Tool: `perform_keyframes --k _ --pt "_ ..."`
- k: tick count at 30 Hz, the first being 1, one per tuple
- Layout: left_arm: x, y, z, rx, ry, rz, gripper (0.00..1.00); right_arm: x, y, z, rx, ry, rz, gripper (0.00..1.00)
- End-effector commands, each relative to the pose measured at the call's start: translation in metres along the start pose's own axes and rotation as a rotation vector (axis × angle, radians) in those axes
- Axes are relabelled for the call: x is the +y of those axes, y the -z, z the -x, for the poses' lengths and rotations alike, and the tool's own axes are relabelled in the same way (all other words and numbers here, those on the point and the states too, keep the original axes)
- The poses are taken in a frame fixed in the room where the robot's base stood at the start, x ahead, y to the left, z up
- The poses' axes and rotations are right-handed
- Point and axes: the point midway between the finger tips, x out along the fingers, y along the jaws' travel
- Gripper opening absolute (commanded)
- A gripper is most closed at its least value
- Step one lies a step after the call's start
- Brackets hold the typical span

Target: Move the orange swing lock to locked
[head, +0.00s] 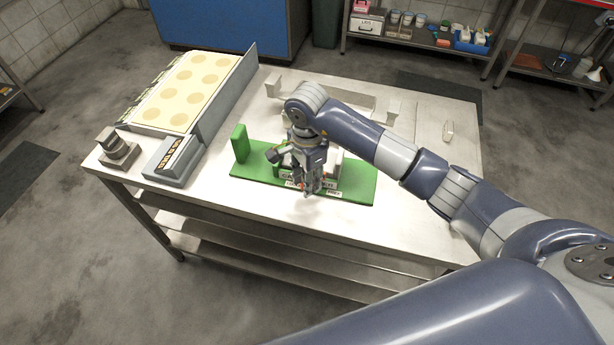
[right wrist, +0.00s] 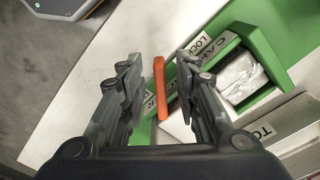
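The orange swing lock (right wrist: 160,88) shows in the right wrist view as a slim upright bar beside a green and white fixture. Labels on the fixture (right wrist: 246,22) include one reading "LOCK". My right gripper (right wrist: 157,62) is open, with one finger on each side of the orange bar; I cannot tell whether either touches it. In the head view my right gripper (head: 312,189) points down at the front of the green fixture (head: 357,186) and hides the orange lock. My left gripper is not in view.
The fixture stands on a steel table (head: 420,215). To its left are a grey label box (head: 172,160), a tray with round yellow spots (head: 190,88) and a small dark metal block (head: 117,148). A white bracket (head: 392,112) stands behind. The table's right side is mostly clear.

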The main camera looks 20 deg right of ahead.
Motion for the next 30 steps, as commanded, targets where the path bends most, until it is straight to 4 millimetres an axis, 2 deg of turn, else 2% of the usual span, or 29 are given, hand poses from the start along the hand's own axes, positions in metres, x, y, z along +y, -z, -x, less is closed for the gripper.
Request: perform_keyframes --k 8,9,12,22,30 --pt "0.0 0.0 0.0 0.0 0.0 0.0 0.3 0.0 0.0 -0.001 0.0 0.001 0.0 0.28" --pt "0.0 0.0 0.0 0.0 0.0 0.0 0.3 0.0 0.0 -0.001 0.0 0.001 -0.001 0.19" --pt "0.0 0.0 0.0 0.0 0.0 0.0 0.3 0.0 0.0 -0.001 0.0 0.0 -0.001 0.0" --pt "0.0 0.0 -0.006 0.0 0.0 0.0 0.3 -0.003 0.001 -0.003 0.001 0.002 -0.04 0.0" --pt "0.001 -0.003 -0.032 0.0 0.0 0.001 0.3 -0.014 0.003 -0.005 0.003 0.004 -0.273 0.0"
